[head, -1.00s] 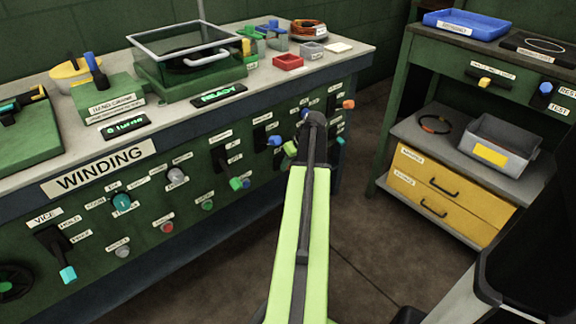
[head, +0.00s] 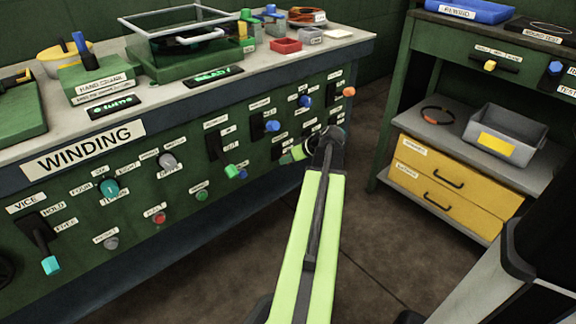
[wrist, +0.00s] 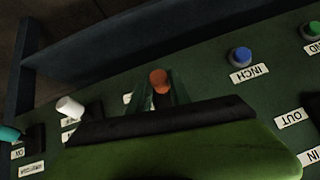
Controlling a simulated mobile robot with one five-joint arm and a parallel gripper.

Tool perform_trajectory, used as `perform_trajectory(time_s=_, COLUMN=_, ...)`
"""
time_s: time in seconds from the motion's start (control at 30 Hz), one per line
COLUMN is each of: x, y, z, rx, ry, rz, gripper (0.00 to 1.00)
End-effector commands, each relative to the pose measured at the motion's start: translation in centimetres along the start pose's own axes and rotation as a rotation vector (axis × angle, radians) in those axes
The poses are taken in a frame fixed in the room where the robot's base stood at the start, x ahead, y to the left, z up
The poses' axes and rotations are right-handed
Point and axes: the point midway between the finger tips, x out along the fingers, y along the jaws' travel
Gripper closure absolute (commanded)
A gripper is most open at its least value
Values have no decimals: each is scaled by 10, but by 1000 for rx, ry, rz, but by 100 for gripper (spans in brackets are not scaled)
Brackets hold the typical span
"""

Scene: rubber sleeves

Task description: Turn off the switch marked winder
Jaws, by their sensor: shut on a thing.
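My gripper (head: 297,153) is at the lower right part of the green winding panel (head: 180,215), its jaws partly hidden by my arm in the head view. In the wrist view, an orange-red knob (wrist: 159,78) stands between my green, see-through fingers (wrist: 161,92), and they are shut on it. The label beside this knob is mostly covered by my gripper. I cannot read the word winder on any switch. The panel carries several levers, among them a blue-tipped one (head: 272,126), a green-tipped one (head: 232,171) and an orange-tipped one (head: 349,92).
In the wrist view, a blue button marked INCH (wrist: 241,57), a white-tipped lever (wrist: 70,106) and a teal-tipped lever (wrist: 10,134) are near my gripper. A shelf unit with yellow drawers (head: 450,185) stands to the right. Open floor (head: 390,240) lies between it and the bench.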

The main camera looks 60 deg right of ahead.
Motion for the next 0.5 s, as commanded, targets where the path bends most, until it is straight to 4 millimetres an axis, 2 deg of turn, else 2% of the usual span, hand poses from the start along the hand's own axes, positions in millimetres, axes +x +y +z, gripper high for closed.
perform_trajectory(time_s=0.03, x=9, y=-1, z=11, rx=-2, ry=37, rz=-7, gripper=100)
perform_trajectory(time_s=0.1, x=11, y=0, z=13, rx=-8, ry=89, rz=-12, gripper=100)
perform_trajectory(time_s=0.5, x=16, y=2, z=16, rx=-33, ry=296, rz=-37, gripper=100)
